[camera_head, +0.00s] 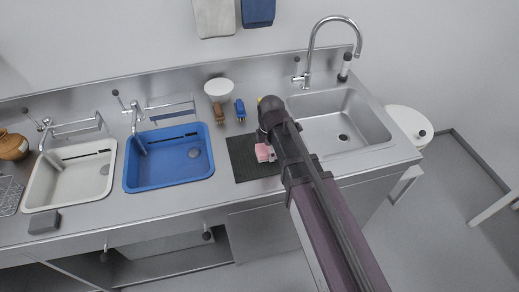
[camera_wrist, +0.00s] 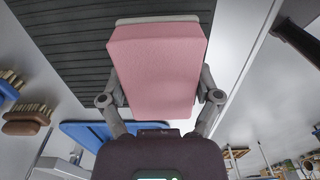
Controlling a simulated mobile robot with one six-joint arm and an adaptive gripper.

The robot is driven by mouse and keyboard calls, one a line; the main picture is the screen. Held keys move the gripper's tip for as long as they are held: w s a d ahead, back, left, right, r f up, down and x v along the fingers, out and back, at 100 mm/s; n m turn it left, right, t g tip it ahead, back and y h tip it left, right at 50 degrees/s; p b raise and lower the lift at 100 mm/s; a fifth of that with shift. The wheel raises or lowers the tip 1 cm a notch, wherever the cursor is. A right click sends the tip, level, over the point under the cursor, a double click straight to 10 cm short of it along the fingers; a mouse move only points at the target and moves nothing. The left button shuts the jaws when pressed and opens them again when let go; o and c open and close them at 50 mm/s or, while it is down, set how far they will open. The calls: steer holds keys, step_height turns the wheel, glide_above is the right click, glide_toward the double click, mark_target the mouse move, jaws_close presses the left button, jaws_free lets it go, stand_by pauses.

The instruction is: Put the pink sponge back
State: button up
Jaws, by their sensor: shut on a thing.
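The pink sponge (camera_wrist: 156,68) fills the middle of the wrist view, between the two fingers of my gripper (camera_wrist: 158,98). My gripper is shut on it. In the head view the sponge (camera_head: 263,152) shows as a small pink block with a pale layer, over the dark ribbed mat (camera_head: 243,160). The mat (camera_wrist: 62,30) also lies behind the sponge in the wrist view. My arm hides part of the mat and most of the gripper in the head view. I cannot tell whether the sponge touches the mat.
A brown brush (camera_head: 219,112) and a blue brush (camera_head: 240,110) stand behind the mat, near a white bowl (camera_head: 218,87). A blue basin (camera_head: 168,172) lies left, a steel sink (camera_head: 350,125) right. Something yellow (camera_head: 260,100) is partly hidden behind my arm.

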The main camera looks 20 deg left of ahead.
mark_target(261, 148)
steer(key=shift+w+a+f, duration=0.15)
steer(key=shift+w+a, duration=1)
steer(key=shift+a, duration=0.25)
steer(key=shift+w+a, duration=0.35)
steer(key=shift+a, duration=0.05)
steer(key=shift+w+a+f+b, duration=0.15)
steer(key=shift+f+b, duration=0.15)
steer(key=shift+b, duration=0.1)
steer(key=shift+f+b, duration=1.55)
steer(key=shift+f, duration=0.1)
steer(key=o, duration=0.8)
steer(key=shift+r, duration=0.2)
